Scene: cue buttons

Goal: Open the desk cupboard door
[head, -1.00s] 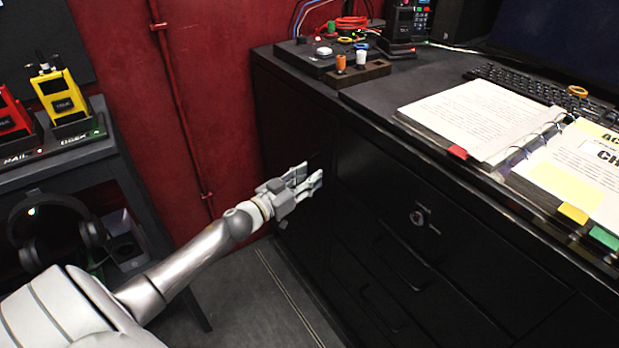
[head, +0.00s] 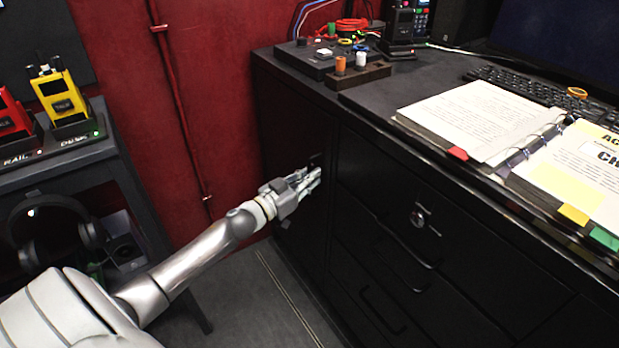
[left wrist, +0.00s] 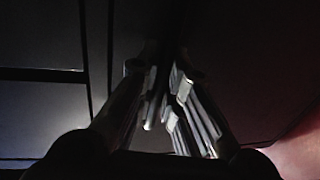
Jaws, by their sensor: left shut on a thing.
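The black desk cupboard door (head: 290,135) is at the left end of the desk front, next to the red wall. It looks closed or nearly so; the dark surface makes a small gap hard to tell. My left gripper (head: 314,178) is at the door's right edge, near the seam with the drawers. Its fingers are shut on what appears to be the door's handle, which is dark and mostly hidden by them. In the left wrist view the fingers (left wrist: 165,105) are close together against the dark front. My right gripper is not in view.
Drawers with handles (head: 405,245) and a lock (head: 418,218) are right of the door. The desktop holds a binder (head: 480,120), a keyboard (head: 540,90) and a button box (head: 315,60). A side table (head: 60,165) with radios and headphones stands left. Floor below the arm is clear.

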